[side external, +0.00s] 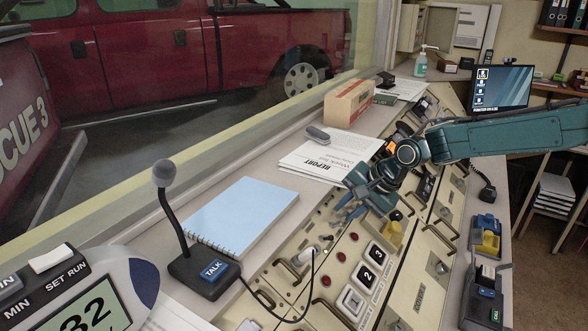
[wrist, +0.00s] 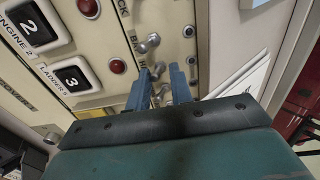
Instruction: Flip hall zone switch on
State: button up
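My gripper (wrist: 160,84) reaches over the console panel with its two blue fingers apart. In the wrist view, a small metal toggle switch (wrist: 158,70) shows between the fingertips, beside a label that begins with H and is mostly hidden by the left finger. I cannot tell if the fingers touch it, or which way it is thrown. Another metal toggle (wrist: 151,43) stands just beyond the fingers, beside a label starting "BA". In the side view my gripper (side external: 345,208) is low over the panel, and the toggles near it are too small to read.
Red buttons (wrist: 117,67) and numbered square buttons (wrist: 72,78) lie left of the fingers in the wrist view. A blue notebook (side external: 243,212), report papers (side external: 325,158) and a TALK microphone (side external: 205,272) lie on the ledge. Metal handles rise from the panel.

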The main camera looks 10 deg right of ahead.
jog(key=shift+w+a+r, duration=0.2)
jog(key=shift+a+r, duration=0.05)
jog(key=shift+d, duration=0.1)
dwell(0.3)
jog(key=v, duration=0.5)
jog(key=shift+s+d+r, duration=0.15)
jog(key=shift+s+r, duration=0.05)
jog(key=shift+r, duration=0.15)
dwell(0.4)
